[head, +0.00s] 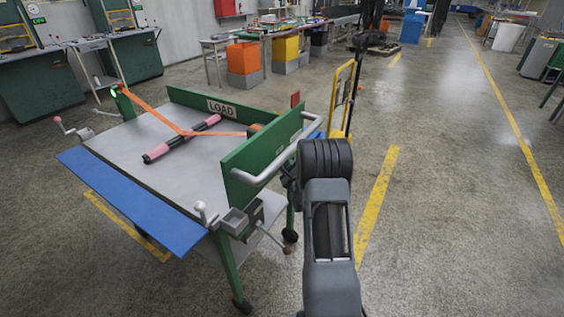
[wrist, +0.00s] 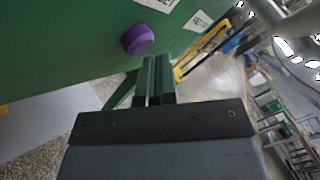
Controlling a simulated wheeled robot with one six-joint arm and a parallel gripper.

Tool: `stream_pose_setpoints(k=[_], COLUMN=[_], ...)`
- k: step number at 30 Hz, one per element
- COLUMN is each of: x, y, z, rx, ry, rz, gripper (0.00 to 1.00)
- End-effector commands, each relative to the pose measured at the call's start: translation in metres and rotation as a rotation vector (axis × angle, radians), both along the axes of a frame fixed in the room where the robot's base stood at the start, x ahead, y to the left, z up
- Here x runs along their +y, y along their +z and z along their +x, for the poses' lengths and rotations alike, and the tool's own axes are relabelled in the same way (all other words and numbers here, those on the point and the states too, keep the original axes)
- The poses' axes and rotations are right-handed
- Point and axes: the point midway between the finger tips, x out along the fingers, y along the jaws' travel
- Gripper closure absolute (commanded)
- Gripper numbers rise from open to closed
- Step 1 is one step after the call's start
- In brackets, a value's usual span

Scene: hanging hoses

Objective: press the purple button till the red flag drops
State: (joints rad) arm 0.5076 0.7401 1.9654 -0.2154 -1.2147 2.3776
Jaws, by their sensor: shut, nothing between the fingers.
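In the wrist view the purple button (wrist: 138,40) is a round knob standing out from a green panel (wrist: 85,50). My gripper (wrist: 158,62) is shut and empty, with its fingertips just below and to the right of the button. In the head view the button is hidden and my arm stands at the right side of the green cart (head: 240,165). A small red flag (head: 295,98) stands upright at the cart's far right corner.
The cart carries a pink and black roller (head: 182,138), an orange strap (head: 152,112) and a blue front flap (head: 130,200). A grey handle bar (head: 262,178) juts from its right side, close to my arm. A yellow trolley (head: 342,95) stands behind. Floor to the right is clear.

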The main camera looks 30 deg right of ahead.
Motion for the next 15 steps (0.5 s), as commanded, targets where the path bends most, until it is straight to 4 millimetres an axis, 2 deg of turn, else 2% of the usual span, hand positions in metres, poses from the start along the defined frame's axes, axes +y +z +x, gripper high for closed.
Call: stream_pose_setpoints(k=[15], x=[0.0033], y=[0.0001], z=[0.006], rx=[-0.002], ry=[0.001], rz=[-0.001], gripper=[1.0])
